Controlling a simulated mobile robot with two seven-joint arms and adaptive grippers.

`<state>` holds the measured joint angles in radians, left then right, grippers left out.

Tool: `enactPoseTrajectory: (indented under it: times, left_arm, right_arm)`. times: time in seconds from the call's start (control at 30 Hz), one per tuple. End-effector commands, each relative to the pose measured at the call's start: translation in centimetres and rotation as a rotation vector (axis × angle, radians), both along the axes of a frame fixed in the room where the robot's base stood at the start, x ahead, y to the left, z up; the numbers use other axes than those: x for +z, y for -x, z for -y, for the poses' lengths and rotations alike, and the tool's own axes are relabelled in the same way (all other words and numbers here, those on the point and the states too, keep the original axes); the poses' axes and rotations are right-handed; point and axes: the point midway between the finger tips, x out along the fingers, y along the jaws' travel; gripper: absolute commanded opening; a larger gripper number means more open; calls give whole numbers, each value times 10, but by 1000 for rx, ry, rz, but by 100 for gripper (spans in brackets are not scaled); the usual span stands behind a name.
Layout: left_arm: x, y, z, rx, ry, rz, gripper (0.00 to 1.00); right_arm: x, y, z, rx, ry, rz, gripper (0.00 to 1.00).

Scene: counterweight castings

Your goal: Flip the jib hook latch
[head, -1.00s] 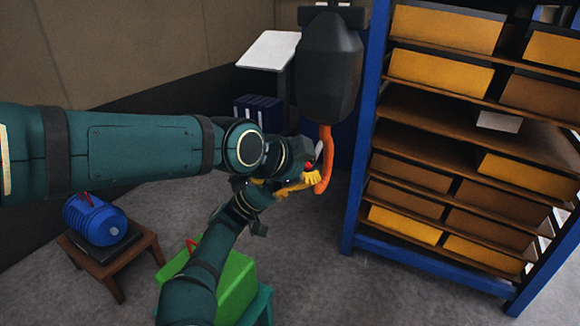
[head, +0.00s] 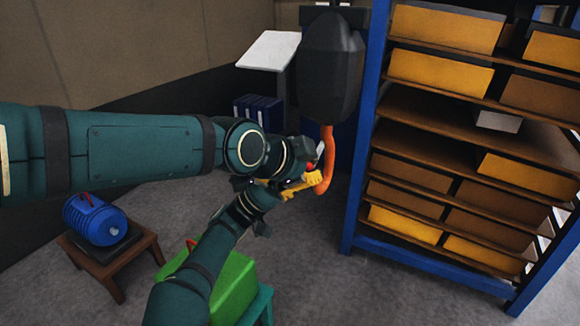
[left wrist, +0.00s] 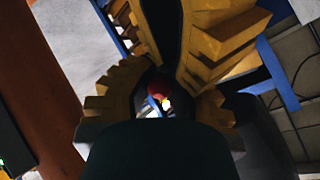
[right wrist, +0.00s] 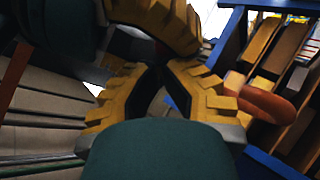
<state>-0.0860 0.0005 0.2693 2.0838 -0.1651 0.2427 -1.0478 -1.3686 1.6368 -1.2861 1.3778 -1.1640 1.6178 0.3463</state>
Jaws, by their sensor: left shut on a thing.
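An orange jib hook (head: 327,155) hangs under a dark hoist block (head: 330,70) in the head view. A small red part, apparently on the latch, shows beside the hook (head: 310,166). In the left wrist view that red part (left wrist: 157,90) sits between the yellow fingers of my left gripper (left wrist: 155,75). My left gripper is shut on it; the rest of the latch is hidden. My right gripper (right wrist: 160,68) is just below the left one, its fingertips together, with nothing seen between them. The hook's curve (right wrist: 265,100) shows right of its fingers, and a left gripper finger lies above.
A blue shelf rack (head: 358,190) with yellow and brown bins stands close on the right. A blue motor (head: 95,219) sits on a wooden stool (head: 120,275) at the left. A green box (head: 235,285) is below my right arm. A white slanted panel (head: 268,50) stands behind.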

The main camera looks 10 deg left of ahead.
Motion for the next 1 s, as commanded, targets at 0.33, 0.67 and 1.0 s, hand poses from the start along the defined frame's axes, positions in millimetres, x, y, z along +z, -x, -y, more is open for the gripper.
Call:
enactPoseTrajectory:
  times: [0.33, 0.67, 1.0]
  left_arm:
    - [-3, -3, -6, 12, -1, -5, 52]
    - [6, 8, -12, 13, -2, -5, 52]
    - [35, 42, -31, 9, -1, 1, 52]
  right_arm:
    - [5, 4, -1, -1, -5, 11, 0]
    - [4, 3, -2, 3, -5, 7, 0]
    - [3, 2, -1, 1, -4, 5, 0]
